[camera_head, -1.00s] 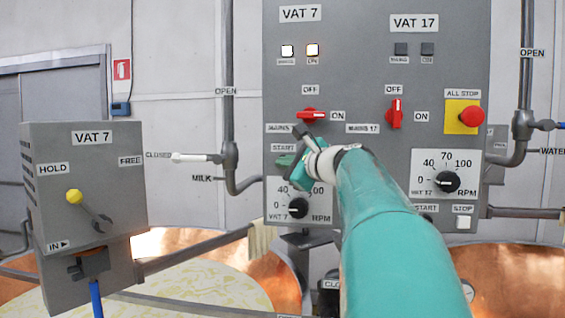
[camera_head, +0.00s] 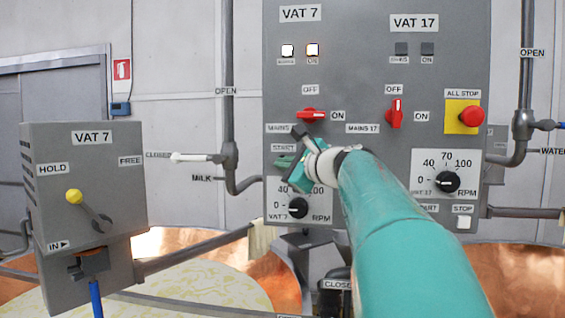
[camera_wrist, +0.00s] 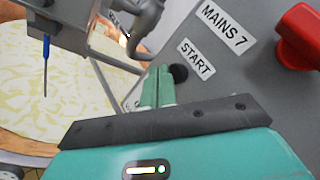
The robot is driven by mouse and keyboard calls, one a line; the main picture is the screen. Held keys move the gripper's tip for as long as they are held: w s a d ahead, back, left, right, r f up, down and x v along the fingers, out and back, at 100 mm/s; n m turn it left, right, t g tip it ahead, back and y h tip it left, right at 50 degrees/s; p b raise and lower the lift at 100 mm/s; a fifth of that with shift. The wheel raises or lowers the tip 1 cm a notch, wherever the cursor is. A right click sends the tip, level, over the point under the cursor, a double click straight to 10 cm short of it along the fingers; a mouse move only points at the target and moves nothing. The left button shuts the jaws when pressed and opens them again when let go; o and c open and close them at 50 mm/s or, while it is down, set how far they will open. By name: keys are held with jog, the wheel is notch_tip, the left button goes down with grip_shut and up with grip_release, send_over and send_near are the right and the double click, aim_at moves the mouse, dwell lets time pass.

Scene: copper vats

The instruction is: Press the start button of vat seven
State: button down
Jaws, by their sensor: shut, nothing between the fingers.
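The vat 7 controls are on the left half of the grey panel (camera_head: 375,60), under a VAT 7 sign. The START label (camera_head: 283,148) sits below the red mains switch (camera_head: 312,115). In the wrist view, a dark round start button (camera_wrist: 179,73) shows beside the START label (camera_wrist: 196,58). My gripper (camera_wrist: 158,74) is shut and empty, its green fingertips just left of the button and partly overlapping it; contact cannot be told. In the head view, my gripper (camera_head: 285,161) is just below the START label and hides the button area.
A speed dial (camera_head: 298,208) sits below my gripper. The red all-stop button (camera_head: 471,116) and the vat 17 switch (camera_head: 395,114) are to the right. A grey VAT 7 box (camera_head: 85,190) with a yellow-knobbed lever stands left. Pipes and copper vats lie around the panel.

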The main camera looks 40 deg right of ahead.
jog(key=shift+a, duration=0.1)
jog(key=s+a, duration=0.1)
jog(key=a, duration=0.1)
jog(key=s+a, duration=0.1)
jog(key=s, duration=0.1)
jog(key=shift+a, duration=0.4)
dwell(0.7)
jog(key=s+a+f+n+g+y, duration=0.3)
jog(key=a+f+n+g+y, duration=0.25)
jog(key=a+f+n, duration=1.25)
jog(key=s+a+f+n+g+h, duration=0.1)
jog(key=s+a+f+n+g, duration=0.2)
jog(key=f, duration=0.6)
jog(key=s+a+f+n+g+h, duration=0.2)
jog(key=s+a+f+n+g, duration=0.1)
jog(key=s+a+f+n, duration=0.3)
jog(key=s+a+f, duration=0.2)
jog(key=a+f, duration=0.1)
jog(key=shift+s+f+n, duration=0.3)
jog(key=shift+f, duration=0.05)
